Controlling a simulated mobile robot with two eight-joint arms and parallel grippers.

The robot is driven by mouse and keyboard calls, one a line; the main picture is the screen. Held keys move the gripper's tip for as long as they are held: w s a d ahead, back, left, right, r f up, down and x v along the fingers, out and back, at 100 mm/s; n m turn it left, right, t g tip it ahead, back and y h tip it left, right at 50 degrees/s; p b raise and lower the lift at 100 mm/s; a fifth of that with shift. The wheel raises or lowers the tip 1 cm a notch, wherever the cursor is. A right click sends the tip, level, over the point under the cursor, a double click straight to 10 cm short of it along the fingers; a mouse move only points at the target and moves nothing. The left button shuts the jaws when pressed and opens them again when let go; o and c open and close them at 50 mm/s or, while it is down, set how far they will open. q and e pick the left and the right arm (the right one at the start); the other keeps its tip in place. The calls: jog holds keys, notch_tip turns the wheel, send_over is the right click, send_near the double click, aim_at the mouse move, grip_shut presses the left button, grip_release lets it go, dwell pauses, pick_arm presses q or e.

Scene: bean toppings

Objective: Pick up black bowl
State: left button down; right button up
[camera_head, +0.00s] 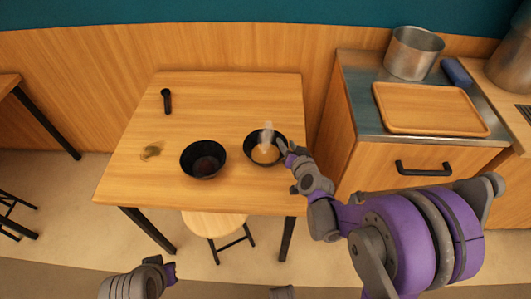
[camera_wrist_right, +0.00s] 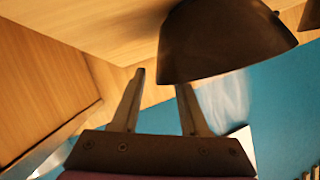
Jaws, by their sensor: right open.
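Two black bowls stand on the wooden table. The right bowl (camera_head: 249,153) has beige contents and a whitish, steam-like wisp above it. My right gripper (camera_head: 285,149) is at the right edge of the right bowl. My left gripper (camera_head: 172,272) shows only partly at the bottom, away from the bowls.
The table (camera_head: 225,95) also carries a black cylindrical object (camera_head: 167,101) and a small greenish-brown patch (camera_head: 152,150). A stool (camera_head: 213,223) stands at its front. A counter to the right holds a wooden tray (camera_head: 430,107) and a metal pot (camera_head: 412,54). The table's back is mostly clear.

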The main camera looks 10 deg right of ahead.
jog(key=shift+w+f, duration=0.15)
jog(key=shift+w, duration=0.15)
grip_shut()
dwell(1.2)
